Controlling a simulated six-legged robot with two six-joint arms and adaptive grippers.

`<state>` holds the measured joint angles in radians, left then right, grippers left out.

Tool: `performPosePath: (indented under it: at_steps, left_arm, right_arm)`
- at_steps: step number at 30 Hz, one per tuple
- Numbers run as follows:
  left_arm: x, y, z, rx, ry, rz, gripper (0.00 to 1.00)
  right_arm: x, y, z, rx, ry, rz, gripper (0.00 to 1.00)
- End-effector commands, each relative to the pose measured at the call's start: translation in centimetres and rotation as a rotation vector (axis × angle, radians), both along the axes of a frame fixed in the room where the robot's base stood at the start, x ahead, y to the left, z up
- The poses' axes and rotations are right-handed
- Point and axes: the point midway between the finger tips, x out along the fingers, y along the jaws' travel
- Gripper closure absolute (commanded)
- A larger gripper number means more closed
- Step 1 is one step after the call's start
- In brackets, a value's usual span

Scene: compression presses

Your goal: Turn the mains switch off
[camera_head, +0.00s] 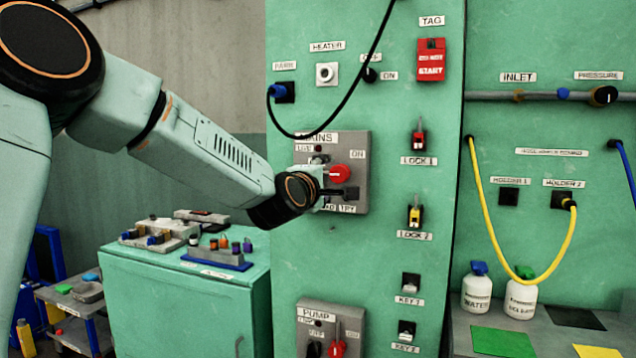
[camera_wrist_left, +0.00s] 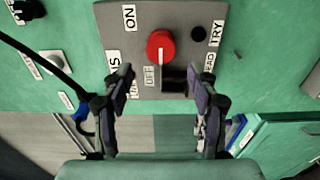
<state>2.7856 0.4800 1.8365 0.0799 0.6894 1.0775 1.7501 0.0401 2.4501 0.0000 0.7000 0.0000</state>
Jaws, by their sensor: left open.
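The mains switch is a red round knob (camera_head: 340,174) on a grey panel (camera_head: 358,142) labelled MAINS, with ON at its upper right. In the left wrist view the knob (camera_wrist_left: 160,46) has a white line running towards the side of the OFF label (camera_wrist_left: 150,76); I cannot tell its exact setting. A dark block (camera_wrist_left: 174,80) sits beside the knob. My left gripper (camera_head: 325,192) is in front of the panel. Its two fingers (camera_wrist_left: 163,92) are apart and empty, just short of the knob in the picture. Contact is not visible. My right gripper is not in view.
A black cable (camera_head: 345,98) hangs in a loop above the panel. The PUMP panel (camera_head: 322,317) is below, and LOCK 1 (camera_head: 419,138) and LOCK 2 (camera_head: 415,214) are to the right. A green cabinet (camera_head: 190,300) with small parts on top stands at the left.

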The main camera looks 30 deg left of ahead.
Motion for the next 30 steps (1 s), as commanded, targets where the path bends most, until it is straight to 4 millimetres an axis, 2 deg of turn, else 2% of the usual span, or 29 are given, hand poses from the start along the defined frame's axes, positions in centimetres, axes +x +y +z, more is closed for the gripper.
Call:
performPosePath:
  at_steps: [3,10,30]
  left_arm:
    - [-1.9,-0.4,0.1,-0.004,-0.002,-0.001,0.41]
    - [-4.2,-1.0,0.0,-0.001,0.0,0.0,0.41]
    - [-4.7,-1.1,0.0,0.003,0.0,0.0,0.41]
  right_arm:
    - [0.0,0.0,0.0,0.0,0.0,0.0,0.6]
    - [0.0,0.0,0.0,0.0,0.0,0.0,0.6]
    - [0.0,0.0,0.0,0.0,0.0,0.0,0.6]
